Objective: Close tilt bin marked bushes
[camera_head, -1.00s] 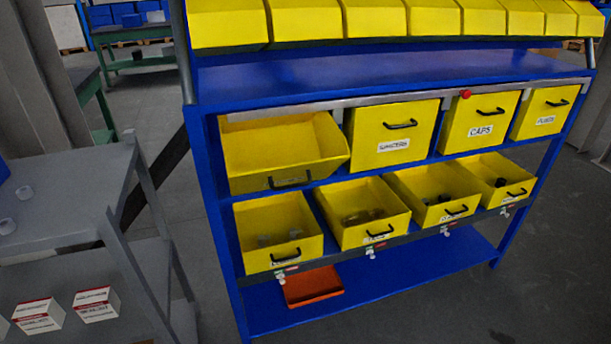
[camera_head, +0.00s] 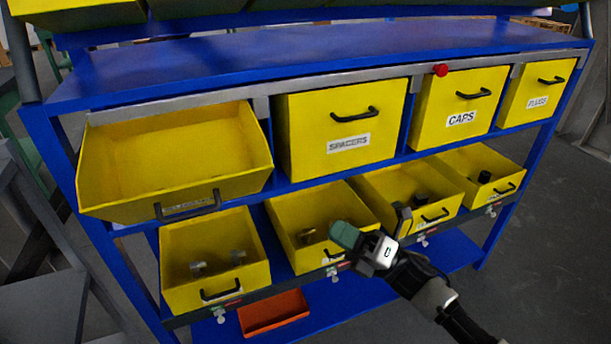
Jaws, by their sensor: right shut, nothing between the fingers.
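One yellow tilt bin (camera_head: 180,165) at the left of the upper row is tipped forward and open, and it looks empty. Its label, behind the black handle (camera_head: 188,207), cannot be read at this angle; it is the only upper-row bin that is open. My right gripper (camera_head: 370,238) comes in from the lower right, in front of the lower bins. It is shut and empty, apart from the open tilt bin and to the lower right of it. My left gripper is not in view.
Closed bins SPACERS (camera_head: 330,135), CAPS (camera_head: 455,105) and PLUGS (camera_head: 538,95) stand beside the open one. Below, several open yellow bins (camera_head: 215,280) hold small parts. An orange tray (camera_head: 273,313) lies on the bottom shelf.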

